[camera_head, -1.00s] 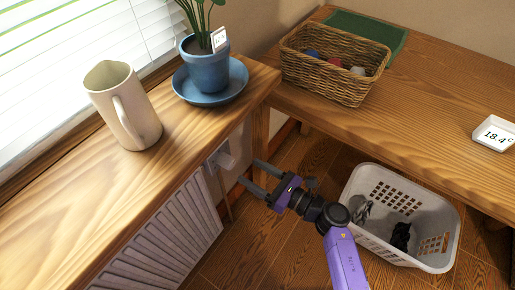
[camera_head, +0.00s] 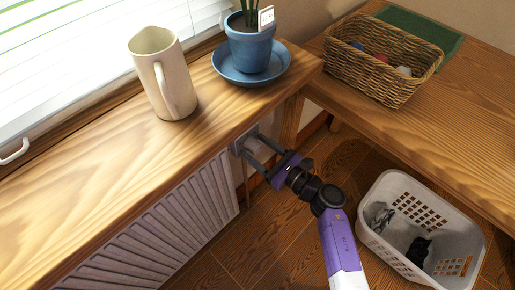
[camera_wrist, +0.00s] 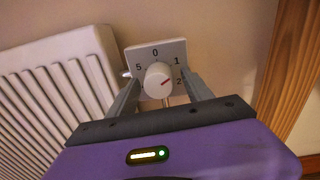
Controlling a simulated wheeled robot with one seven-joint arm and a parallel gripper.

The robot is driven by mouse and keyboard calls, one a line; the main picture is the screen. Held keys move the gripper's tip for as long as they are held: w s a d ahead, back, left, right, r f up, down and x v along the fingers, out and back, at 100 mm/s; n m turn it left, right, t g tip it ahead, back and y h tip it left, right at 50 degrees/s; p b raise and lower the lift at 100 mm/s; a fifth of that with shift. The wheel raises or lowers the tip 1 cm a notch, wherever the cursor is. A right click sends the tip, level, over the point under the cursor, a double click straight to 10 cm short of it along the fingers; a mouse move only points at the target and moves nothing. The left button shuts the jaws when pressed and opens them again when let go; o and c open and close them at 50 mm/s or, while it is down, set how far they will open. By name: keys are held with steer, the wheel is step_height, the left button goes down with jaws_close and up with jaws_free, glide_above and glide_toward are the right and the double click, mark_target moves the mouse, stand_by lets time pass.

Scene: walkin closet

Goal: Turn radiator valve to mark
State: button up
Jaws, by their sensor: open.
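The radiator valve's round white knob (camera_wrist: 157,84) sits in front of a square grey number plate (camera_wrist: 143,54) in the wrist view. The digits 0, 1, 2 and 5 show; the plate's lower part is hidden.
The white radiator (camera_head: 165,220) stands left of the valve, below the wooden sill (camera_head: 95,175). A jug (camera_head: 165,85) and a potted plant (camera_head: 250,45) stand on the sill. A wooden bench leg is close on the right. A laundry basket (camera_head: 385,235) stands on the floor.

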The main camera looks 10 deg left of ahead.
jaws_close()
steer(key=shift+m, duration=0.3)
